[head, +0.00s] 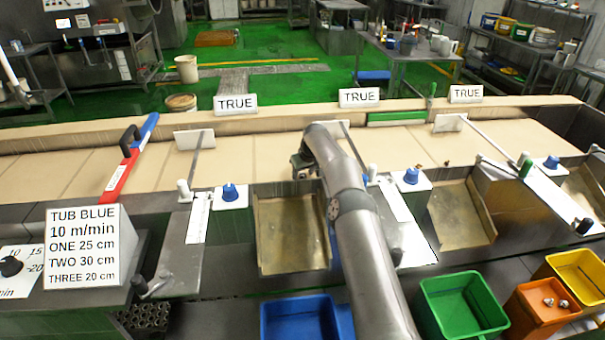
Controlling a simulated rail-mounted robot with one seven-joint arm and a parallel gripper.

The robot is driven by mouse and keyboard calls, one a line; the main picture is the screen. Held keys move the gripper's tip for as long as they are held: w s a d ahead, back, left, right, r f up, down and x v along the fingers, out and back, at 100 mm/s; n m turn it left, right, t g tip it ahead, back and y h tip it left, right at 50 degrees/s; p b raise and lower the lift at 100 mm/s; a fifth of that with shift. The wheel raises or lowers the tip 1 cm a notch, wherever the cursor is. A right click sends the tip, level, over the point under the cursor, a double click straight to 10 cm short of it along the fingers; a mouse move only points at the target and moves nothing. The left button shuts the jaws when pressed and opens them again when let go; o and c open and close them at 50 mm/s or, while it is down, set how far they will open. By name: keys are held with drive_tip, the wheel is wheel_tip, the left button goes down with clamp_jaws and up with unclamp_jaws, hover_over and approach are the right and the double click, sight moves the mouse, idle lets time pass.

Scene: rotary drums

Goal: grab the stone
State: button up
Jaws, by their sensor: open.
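My arm reaches from the bottom middle up to the beige conveyor belt (95,172). My gripper (302,168) is at the belt's near side, above the middle metal chute; its fingers are small and partly hidden by my wrist. It is open, and I see nothing clearly between the fingers. No stone can be told for certain. A small dark lump (447,163) lies on the belt right of my arm, with another small speck (420,167) beside it, both apart from my gripper. Small shiny pieces (552,302) lie in the orange tub (525,318).
Blue (283,318), green (440,315) and yellow (580,268) tubs stand below the chutes. A red and blue bar (130,157) crosses the belt at left. A sign (82,245) reads "TUB BLUE". Flat metal arms (195,158) reach over the belt. The belt's left part is clear.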

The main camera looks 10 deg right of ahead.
drive_tip(key=shift+w+f, duration=0.1)
drive_tip(key=shift+f, duration=0.1)
drive_tip(key=c, duration=1.1)
drive_tip(key=shift+r, duration=0.1)
